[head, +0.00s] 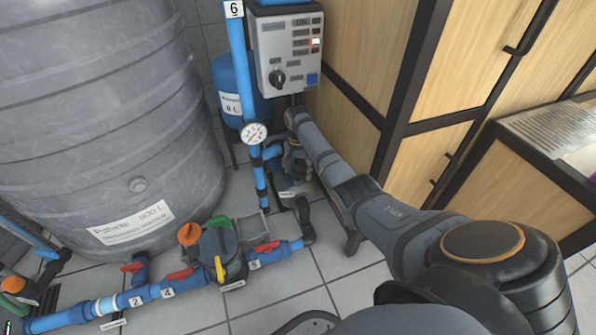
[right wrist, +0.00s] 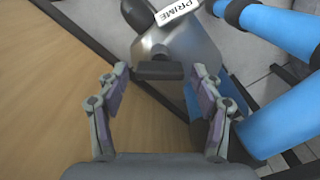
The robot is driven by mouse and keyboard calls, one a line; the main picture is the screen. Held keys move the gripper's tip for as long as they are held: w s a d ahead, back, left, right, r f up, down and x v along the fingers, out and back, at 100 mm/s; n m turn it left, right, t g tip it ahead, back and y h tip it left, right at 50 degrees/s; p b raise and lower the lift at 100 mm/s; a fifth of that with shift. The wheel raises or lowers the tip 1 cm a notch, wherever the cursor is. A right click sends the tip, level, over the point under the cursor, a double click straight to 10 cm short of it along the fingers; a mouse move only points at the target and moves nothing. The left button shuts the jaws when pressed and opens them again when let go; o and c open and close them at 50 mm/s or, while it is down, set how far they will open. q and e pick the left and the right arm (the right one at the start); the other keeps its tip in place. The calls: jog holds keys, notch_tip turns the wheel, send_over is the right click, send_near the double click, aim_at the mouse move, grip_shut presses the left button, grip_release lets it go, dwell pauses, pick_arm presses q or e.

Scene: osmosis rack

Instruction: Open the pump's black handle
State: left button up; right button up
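The pump shows in the right wrist view as a grey metal body (right wrist: 178,48) with a white PRIME label (right wrist: 177,10). Its black handle (right wrist: 160,71) is a short dark bar on the near side of that body. My right gripper (right wrist: 159,78) is open, with one finger on each side of the handle and a visible gap to it. In the head view my right gripper (head: 294,155) is low by the pump (head: 290,190), below the control box, and partly hides it. My left gripper is not in view.
A grey control box (head: 287,55) hangs above the pump. A blue pipe with a gauge (head: 254,133) stands just left of my gripper. A large grey tank (head: 100,110) is at left, wooden cabinets (head: 445,70) at right. Blue pipes with red valves (head: 178,274) run along the floor.

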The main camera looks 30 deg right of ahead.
jog(key=c, duration=0.9)
jog(key=shift+o, duration=0.2)
jog(key=shift+r+n+p, duration=0.15)
jog(key=shift+n+p, duration=0.25)
jog(key=shift+p, duration=0.3)
jog(key=n+p, duration=0.3)
jog(key=shift+n+p, duration=0.4)
jog(key=shift+n, duration=0.1)
jog(key=shift+n+p, duration=0.35)
jog(key=shift+n, duration=0.55)
jog(key=n, duration=0.2)
jog(key=shift+n+p, duration=0.35)
jog(key=shift+n, duration=0.05)
jog(key=n, duration=0.5)
jog(key=shift+n+p, duration=0.3)
jog(key=shift+n, duration=0.1)
